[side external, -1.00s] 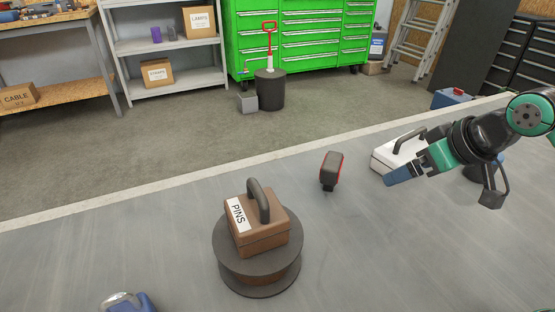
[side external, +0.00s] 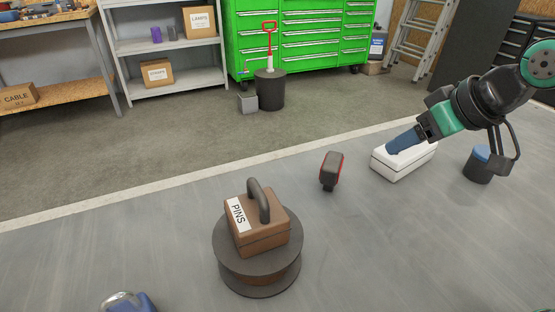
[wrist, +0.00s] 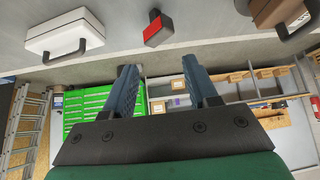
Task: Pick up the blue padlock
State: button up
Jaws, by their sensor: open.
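The blue padlock (side external: 142,304) lies at the bottom left of the side external view, cut off by the frame edge, with its silver shackle showing. I do not see it in the wrist view. My gripper (side external: 390,150) is at the right, in front of or over the white case, far from the padlock. In the wrist view its two blue fingers (wrist: 158,84) are spread apart with nothing between them.
A brown PINS case (side external: 262,238) sits on a dark spool (side external: 232,262) between my gripper and the padlock. A red and black object (side external: 331,169) stands near the white case (side external: 402,164). A dark cylinder with a blue top (side external: 478,165) is at the right. Grey surface around the padlock is clear.

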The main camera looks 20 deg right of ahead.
jog(key=w+a+n+y, duration=0.3)
jog(key=a+n, duration=0.1)
jog(key=a, duration=0.5)
jog(key=n+g+y, duration=0.2)
jog(key=n+y, duration=0.6)
send_over(134, 297)
jog(key=s+d, duration=0.2)
jog(key=d, duration=0.4)
jog(key=shift+n+y, duration=0.3)
jog(key=f, duration=0.7)
jog(key=a+f, duration=0.1)
jog(key=f, duration=0.3)
jog(key=shift+f, duration=0.2)
jog(key=shift+a+f, duration=0.2)
jog(key=shift+x, duration=2.5)
grip_shut()
